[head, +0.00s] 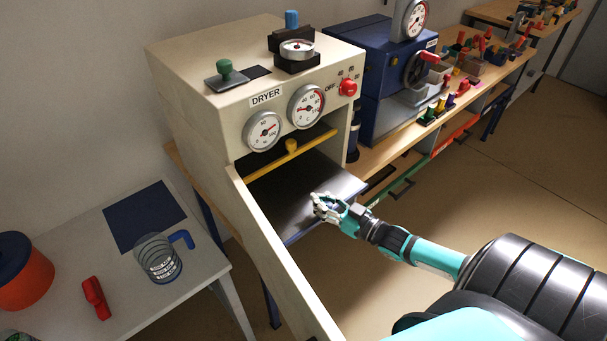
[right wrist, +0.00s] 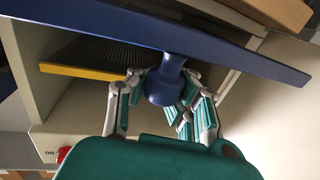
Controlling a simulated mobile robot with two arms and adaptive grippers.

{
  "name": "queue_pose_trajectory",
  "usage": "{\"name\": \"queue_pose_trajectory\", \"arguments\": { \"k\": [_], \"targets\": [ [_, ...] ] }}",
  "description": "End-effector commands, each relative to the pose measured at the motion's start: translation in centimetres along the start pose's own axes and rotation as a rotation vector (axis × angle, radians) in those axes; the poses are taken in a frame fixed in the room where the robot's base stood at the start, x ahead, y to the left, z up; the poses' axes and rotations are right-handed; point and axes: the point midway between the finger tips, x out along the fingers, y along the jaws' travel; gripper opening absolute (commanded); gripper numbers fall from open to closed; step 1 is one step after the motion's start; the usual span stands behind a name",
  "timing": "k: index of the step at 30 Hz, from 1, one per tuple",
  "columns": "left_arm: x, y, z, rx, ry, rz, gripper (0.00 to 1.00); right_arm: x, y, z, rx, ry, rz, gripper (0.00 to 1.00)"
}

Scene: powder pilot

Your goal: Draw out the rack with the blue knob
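The cream dryer (head: 190,75) stands open in the head view, its door (head: 280,262) swung out at the left. The lower rack (head: 312,180) is dark with a blue front edge and juts partly out of the opening. Its blue knob (right wrist: 164,88) shows in the right wrist view, under the blue front bar (right wrist: 215,50). My right gripper (head: 325,207) is at this front edge; in the right wrist view its fingers (right wrist: 163,82) close around the knob from both sides. In the head view the gripper hides the knob. My left gripper is out of view.
Above is a rack with a yellow front bar and knob (head: 291,146), inside the dryer. A grey side table (head: 205,285) holds a wire-coil cup, a red item and an orange container. The blue machine (head: 365,75) stands right of the dryer. Floor in front is open.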

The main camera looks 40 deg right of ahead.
Motion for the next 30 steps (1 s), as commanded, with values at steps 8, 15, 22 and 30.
{"name": "queue_pose_trajectory", "arguments": {
  "k": [8,15,22,30],
  "targets": [
    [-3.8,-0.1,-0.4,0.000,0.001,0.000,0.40,-7.0,-0.9,-0.4,-0.004,-0.006,0.009,0.00],
    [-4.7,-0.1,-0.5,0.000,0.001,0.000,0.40,-9.6,-1.4,-0.3,-0.004,0.000,0.008,0.00],
    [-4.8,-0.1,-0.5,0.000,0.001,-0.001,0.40,-10.1,-1.5,-0.1,-0.004,0.002,0.008,0.00],
    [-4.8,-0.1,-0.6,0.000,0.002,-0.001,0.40,-10.1,-1.5,-0.1,-0.004,0.000,0.009,0.09]
  ]
}}
